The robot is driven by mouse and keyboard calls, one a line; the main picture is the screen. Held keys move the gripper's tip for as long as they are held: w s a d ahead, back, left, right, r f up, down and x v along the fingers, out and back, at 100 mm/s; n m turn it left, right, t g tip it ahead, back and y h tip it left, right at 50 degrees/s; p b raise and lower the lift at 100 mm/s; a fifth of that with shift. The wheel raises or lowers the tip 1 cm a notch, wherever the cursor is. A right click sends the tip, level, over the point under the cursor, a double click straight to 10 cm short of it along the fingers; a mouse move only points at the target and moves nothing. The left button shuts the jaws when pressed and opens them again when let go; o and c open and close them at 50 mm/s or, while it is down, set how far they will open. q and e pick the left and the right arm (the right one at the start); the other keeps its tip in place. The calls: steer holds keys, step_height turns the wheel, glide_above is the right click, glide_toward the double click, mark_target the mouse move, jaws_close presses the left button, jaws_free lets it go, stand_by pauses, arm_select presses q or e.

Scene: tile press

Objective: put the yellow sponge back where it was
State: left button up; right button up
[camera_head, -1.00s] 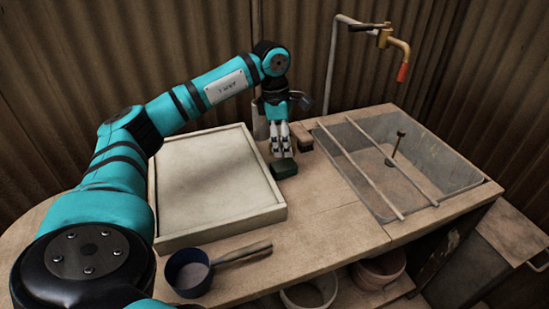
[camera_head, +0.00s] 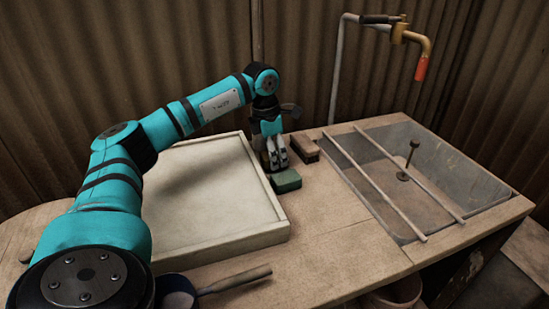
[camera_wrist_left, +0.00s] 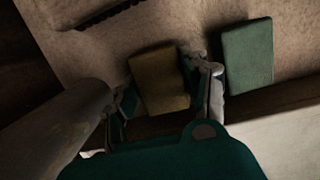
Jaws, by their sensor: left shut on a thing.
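The yellow sponge (camera_wrist_left: 160,80) is between the fingers of my left gripper (camera_wrist_left: 165,95) in the left wrist view and looks dull brownish in the shade. My left gripper is shut on it. In the head view the left gripper (camera_head: 274,162) points down at the back of the table, just behind the green sponge (camera_head: 286,181), and mostly hides the yellow sponge. The green sponge also lies beside the right finger in the left wrist view (camera_wrist_left: 247,55). I cannot tell whether the yellow sponge touches the table. My right gripper is not in view.
A brown block-like brush (camera_head: 304,148) lies right of the gripper. A pale framed tray (camera_head: 262,236) lies to the left. A sink with two bars (camera_head: 452,198) is at the right. A dark ladle (camera_head: 235,280) lies in front.

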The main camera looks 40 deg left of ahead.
arm_select(q)
steer(key=shift+f, duration=0.25)
arm_select(e)
steer(key=shift+r, duration=0.2)
arm_select(q)
steer(key=shift+f, duration=0.15)
steer(key=o, duration=1.1)
arm_select(e)
steer(key=shift+r, duration=0.1)
